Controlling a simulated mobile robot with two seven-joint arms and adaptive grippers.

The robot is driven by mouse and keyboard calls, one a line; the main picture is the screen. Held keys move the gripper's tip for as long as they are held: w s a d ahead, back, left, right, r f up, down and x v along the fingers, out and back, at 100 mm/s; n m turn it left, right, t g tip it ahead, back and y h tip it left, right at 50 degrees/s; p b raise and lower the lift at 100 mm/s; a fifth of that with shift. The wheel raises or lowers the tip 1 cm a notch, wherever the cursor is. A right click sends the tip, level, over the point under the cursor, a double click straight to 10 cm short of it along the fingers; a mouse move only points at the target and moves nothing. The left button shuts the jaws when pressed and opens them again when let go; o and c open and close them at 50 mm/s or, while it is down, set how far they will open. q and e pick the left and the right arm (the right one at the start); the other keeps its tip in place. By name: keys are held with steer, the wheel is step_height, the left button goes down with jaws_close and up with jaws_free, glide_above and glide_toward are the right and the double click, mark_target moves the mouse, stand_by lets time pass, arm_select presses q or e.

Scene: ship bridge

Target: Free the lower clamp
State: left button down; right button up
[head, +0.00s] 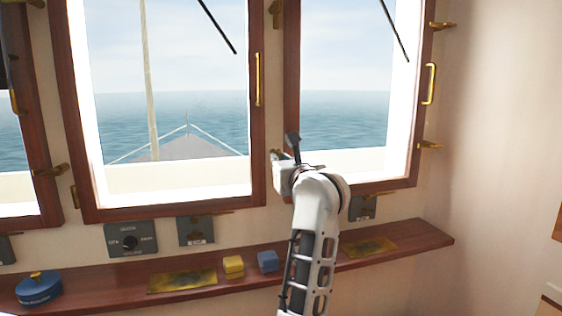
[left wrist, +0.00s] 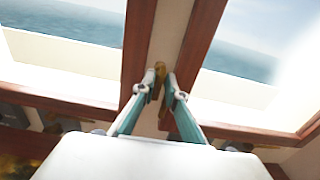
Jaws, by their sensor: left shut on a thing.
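A small brass clamp (head: 275,154) sits low on the narrow post between the two windows. It also shows in the left wrist view (left wrist: 159,82), between my fingertips. My left gripper (left wrist: 161,84) is shut on this clamp, one finger on each side. In the head view the gripper (head: 284,168) is at the post, seen from behind, and its own body hides most of the clamp. Whether the clamp is turned on or off the window frame cannot be told. My right gripper is in neither view.
Other brass clamps sit on the right window's far side (head: 429,145) and at the left (head: 50,171). A wooden shelf (head: 400,240) runs below, with a yellow block (head: 233,267), a blue block (head: 268,261) and a round blue object (head: 38,289). My left arm crosses above it.

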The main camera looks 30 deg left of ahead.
arm_select(q)
steer(key=c, duration=2)
jaws_free()
steer(key=shift+c, duration=0.2)
